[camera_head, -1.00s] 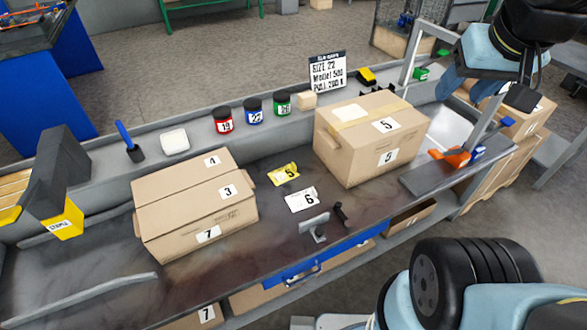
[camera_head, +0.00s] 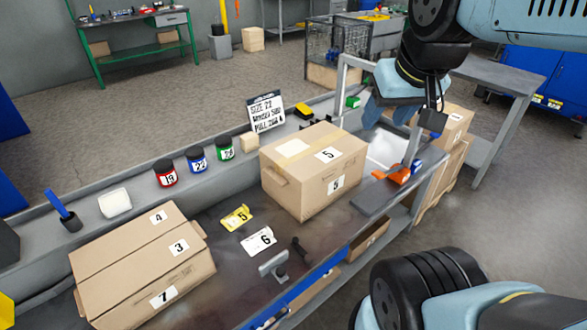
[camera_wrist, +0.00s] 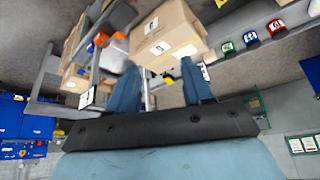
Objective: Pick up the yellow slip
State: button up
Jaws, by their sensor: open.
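The yellow slip (camera_head: 237,218), marked 5, lies on the dark bench top between two cardboard boxes. A white slip (camera_head: 258,241), marked 6, lies just in front of it. My gripper (camera_head: 384,112) is up at the right, above the far right end of the bench, well away from the yellow slip. In the wrist view my gripper (camera_wrist: 160,82) shows two blue fingers standing apart with nothing between them. A small piece of the white slip or a label may show beside the right finger; I cannot tell. The yellow slip is not clear in the wrist view.
A box marked 5 (camera_head: 310,175) stands right of the slip and a box marked 3, 4 and 7 (camera_head: 140,262) stands left. Red (camera_head: 165,174), blue (camera_head: 196,160) and green (camera_head: 223,148) jars line the back ledge. A small grey stand (camera_head: 274,268) is near the front edge.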

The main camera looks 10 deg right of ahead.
aim_at(234, 220)
jog(key=z, duration=1.4)
jog(key=i, duration=0.1)
jog(key=u, duration=3.25)
jog(key=k, duration=0.75)
jog(key=z, duration=0.8)
jog(key=i, duration=0.95)
jog(key=z, duration=0.05)
